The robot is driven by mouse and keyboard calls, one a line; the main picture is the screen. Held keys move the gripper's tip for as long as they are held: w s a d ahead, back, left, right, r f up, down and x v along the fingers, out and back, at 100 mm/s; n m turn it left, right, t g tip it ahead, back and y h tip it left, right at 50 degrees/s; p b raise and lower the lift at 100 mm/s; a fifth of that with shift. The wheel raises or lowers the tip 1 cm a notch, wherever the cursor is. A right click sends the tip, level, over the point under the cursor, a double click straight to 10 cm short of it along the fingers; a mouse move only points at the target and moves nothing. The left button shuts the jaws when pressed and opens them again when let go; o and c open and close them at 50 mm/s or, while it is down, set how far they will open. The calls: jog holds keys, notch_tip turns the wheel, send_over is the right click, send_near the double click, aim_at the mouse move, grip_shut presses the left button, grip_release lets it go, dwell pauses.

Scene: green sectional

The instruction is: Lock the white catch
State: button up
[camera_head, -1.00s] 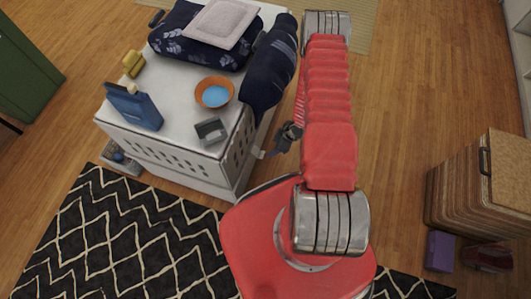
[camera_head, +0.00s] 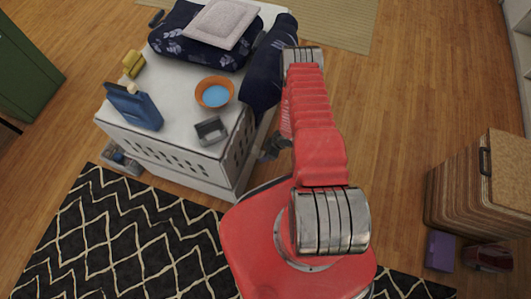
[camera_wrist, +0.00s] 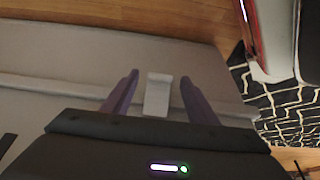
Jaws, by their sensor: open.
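The white catch (camera_wrist: 157,95) is a small pale tab on the side of the light crate-like box (camera_wrist: 70,50) in the wrist view. It shows between the two fingers of my gripper (camera_wrist: 159,77), apart from both. The fingers are spread open and hold nothing. In the head view my gripper (camera_head: 268,150) is a dark shape close beside the right side of the white box (camera_head: 185,158). The catch is hidden behind the gripper there, and I cannot tell whether it is locked.
A wicker box (camera_head: 470,200) stands at right. The wooden floor (camera_head: 390,130) between is clear.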

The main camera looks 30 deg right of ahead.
jog(key=shift+w+a+f, duration=0.15)
jog(key=shift+f, duration=0.4)
jog(key=shift+c, duration=0.3)
